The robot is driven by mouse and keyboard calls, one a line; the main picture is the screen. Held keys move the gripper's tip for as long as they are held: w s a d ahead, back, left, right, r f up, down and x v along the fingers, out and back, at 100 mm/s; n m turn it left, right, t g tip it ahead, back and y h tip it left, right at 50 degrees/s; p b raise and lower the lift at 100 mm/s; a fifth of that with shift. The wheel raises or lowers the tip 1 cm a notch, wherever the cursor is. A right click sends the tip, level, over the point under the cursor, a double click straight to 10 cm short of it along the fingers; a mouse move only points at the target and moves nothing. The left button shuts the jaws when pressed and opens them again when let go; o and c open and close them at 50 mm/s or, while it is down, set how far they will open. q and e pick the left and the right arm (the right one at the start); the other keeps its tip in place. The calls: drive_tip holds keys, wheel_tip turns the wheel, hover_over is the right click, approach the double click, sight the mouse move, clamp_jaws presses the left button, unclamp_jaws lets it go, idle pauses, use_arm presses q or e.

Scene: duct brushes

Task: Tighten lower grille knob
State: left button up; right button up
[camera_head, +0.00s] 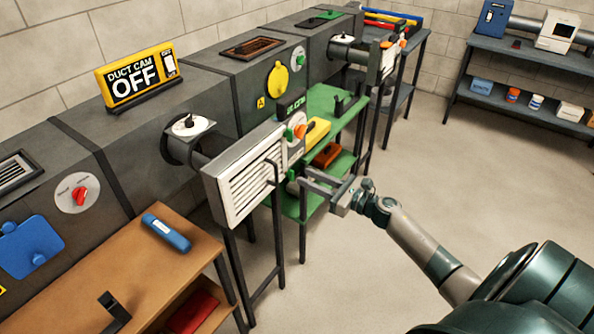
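The white slatted grille (250,183) is mounted on the end of a short duct branch, on a stand left of centre. My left gripper is not in view.
A green shelf (325,101) with a yellow item (317,131) stands just behind my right gripper. A wooden bench (130,262) with a blue device (166,232) is at lower left. The "DUCT CAM OFF" sign (138,80) stands on the duct. Floor at right is clear.

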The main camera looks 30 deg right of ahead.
sight(291, 175)
drive_tip(key=shift+p+x, duration=0.4)
drive_tip(key=shift+x, duration=2.05)
clamp_jaws()
